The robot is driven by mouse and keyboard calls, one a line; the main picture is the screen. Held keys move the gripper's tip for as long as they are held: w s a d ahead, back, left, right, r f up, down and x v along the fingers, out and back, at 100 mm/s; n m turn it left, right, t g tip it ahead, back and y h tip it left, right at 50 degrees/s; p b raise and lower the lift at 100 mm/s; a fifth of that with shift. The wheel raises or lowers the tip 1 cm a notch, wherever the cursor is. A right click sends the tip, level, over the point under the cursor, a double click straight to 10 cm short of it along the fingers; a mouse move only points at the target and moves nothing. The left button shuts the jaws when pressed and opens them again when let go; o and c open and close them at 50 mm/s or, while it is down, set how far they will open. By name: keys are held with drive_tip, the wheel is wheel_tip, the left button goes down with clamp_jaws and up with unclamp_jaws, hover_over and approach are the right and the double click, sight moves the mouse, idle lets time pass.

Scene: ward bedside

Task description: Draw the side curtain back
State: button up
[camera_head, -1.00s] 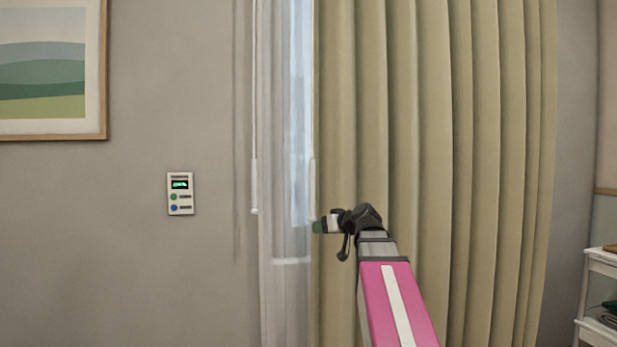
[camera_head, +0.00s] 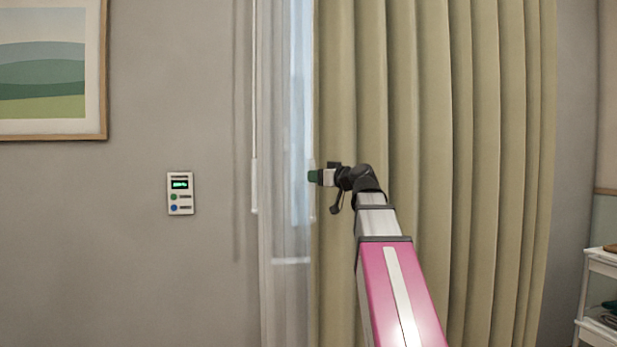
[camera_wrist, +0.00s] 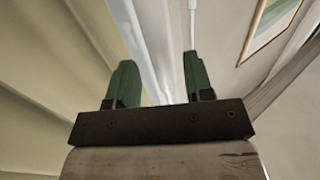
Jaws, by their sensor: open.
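A beige pleated curtain (camera_head: 430,120) hangs in tall folds right of centre in the head view. A sheer white curtain (camera_head: 285,230) hangs at its left edge, before a narrow strip of window. A thin white wand (camera_head: 254,185) hangs at the sheer's left side. A second wand near the beige edge is largely hidden by my gripper. My gripper (camera_head: 313,176) points left at that edge. In the wrist view, its green fingers (camera_wrist: 160,85) are apart, with pale strips of sheer curtain or wand beyond the gap.
A wall panel (camera_head: 180,193) with a green display and a framed landscape picture (camera_head: 45,70) are on the wall at left. A white shelf unit (camera_head: 598,290) stands at the far right. The wall between the panel and the curtains is bare.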

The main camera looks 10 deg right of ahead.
drive_tip(key=shift+x, duration=2.5)
clamp_jaws()
